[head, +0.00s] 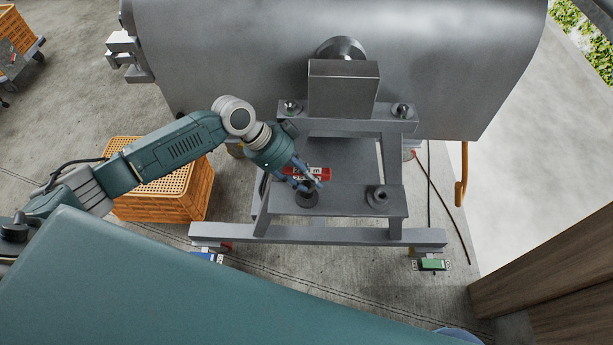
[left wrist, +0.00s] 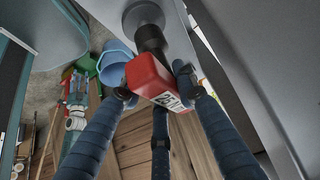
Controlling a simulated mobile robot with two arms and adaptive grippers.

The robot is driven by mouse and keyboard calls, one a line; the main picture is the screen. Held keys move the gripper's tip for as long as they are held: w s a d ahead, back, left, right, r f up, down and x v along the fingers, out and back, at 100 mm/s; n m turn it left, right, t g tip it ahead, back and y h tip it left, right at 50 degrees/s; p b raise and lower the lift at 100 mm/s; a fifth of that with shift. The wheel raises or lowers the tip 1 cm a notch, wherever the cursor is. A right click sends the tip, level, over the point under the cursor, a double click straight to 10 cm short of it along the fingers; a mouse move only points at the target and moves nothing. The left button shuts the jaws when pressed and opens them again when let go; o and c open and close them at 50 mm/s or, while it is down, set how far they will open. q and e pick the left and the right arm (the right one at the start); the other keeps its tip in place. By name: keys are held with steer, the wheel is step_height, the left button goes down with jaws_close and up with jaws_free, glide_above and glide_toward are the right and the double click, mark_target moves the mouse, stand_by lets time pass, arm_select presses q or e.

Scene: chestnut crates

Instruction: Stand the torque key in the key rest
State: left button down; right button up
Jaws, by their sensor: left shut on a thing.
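The torque key (head: 320,172) has a red block-shaped body with a white label; the left wrist view shows it too (left wrist: 148,75), with a dark shaft running from it to a round grey disc (left wrist: 143,14). My left gripper (head: 304,181) is shut on the red body, with fingers on both sides of it, above the near plate of the grey stand. I cannot tell whether the shaft's end touches the disc or sits in it. I cannot make out the key rest for certain.
The grey stand (head: 350,235) carries a large grey cylinder (head: 230,60) behind my gripper. Round fittings (head: 379,197) rise from its plates. An orange crate (head: 190,190) stands left of the stand. A blue container (left wrist: 115,62) shows in the left wrist view.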

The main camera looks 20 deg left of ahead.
arm_select(q)
steer(key=shift+f+b, duration=0.6)
steer(key=shift+f, duration=0.45)
steer(key=c, duration=1.3)
jaws_free()
steer(key=shift+o, duration=0.2)
